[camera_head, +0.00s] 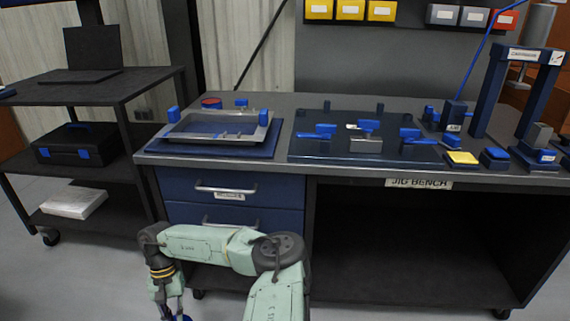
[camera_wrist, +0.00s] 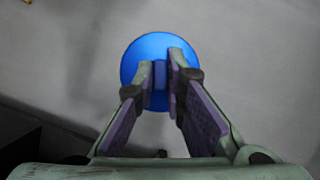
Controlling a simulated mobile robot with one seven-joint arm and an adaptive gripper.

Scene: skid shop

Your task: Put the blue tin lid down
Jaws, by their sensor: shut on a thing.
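The blue tin lid (camera_wrist: 138,65) is a round blue disc with a small raised grip at its middle. It shows in the wrist view at the top centre. My gripper (camera_wrist: 163,76) is shut on that raised grip, with one finger on each side of it. Grey floor shows around the lid in the wrist view. In the head view my gripper (camera_head: 176,317) is low at the bottom edge, in front of the bench drawers. Only a little blue shows there, and most of the lid is out of the picture.
The jig bench (camera_head: 420,178) has a tray-like frame (camera_head: 215,138), a dark plate with blue clamps (camera_head: 365,145) and a blue press frame (camera_head: 487,90) on top. A dark shelf cart (camera_head: 100,92) stands at left, with a toolbox (camera_head: 78,144).

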